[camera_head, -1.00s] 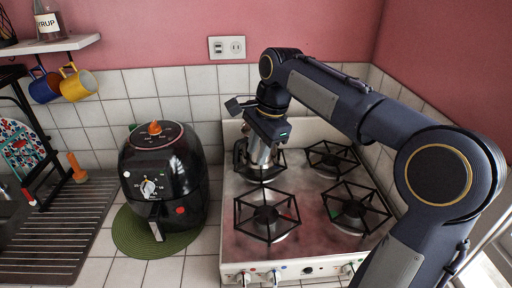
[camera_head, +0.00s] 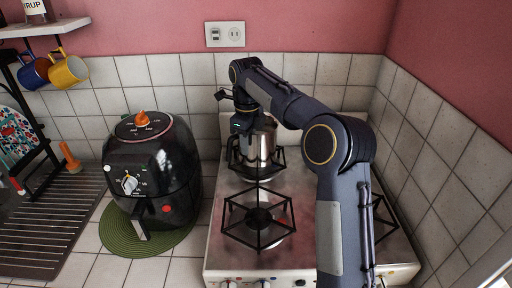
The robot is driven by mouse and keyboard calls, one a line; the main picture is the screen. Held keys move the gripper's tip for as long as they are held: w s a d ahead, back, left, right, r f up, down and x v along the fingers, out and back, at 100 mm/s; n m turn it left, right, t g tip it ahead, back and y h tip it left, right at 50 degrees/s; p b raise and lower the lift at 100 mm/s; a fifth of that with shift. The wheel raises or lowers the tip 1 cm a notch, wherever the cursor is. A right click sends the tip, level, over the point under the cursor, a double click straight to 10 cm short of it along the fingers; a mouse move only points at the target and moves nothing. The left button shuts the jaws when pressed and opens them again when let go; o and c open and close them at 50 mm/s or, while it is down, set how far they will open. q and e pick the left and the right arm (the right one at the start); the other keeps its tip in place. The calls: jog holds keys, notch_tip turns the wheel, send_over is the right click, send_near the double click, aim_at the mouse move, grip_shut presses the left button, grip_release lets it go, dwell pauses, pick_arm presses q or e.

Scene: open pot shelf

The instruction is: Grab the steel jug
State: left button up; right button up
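The steel jug (camera_head: 261,146) stands on the back left burner of the stove (camera_head: 224,256), its upper part partly covered by my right arm. My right gripper (camera_head: 240,140) is at the jug's left side, close to its upper part. The fingers are small and dark against the jug's handle area, so I cannot tell whether they touch it or are open or shut. My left gripper is not in view.
A black air fryer (camera_head: 164,170) stands on a green round mat (camera_head: 116,236) left of the stove. A blue mug and a yellow mug (camera_head: 70,70) hang under the shelf at upper left. A dark drainboard (camera_head: 50,225) lies at left. Tiled walls close the back and right.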

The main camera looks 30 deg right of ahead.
jog(key=shift+f, duration=0.85)
jog(key=shift+c, duration=0.5)
grip_shut()
jog(key=shift+r, duration=0.1)
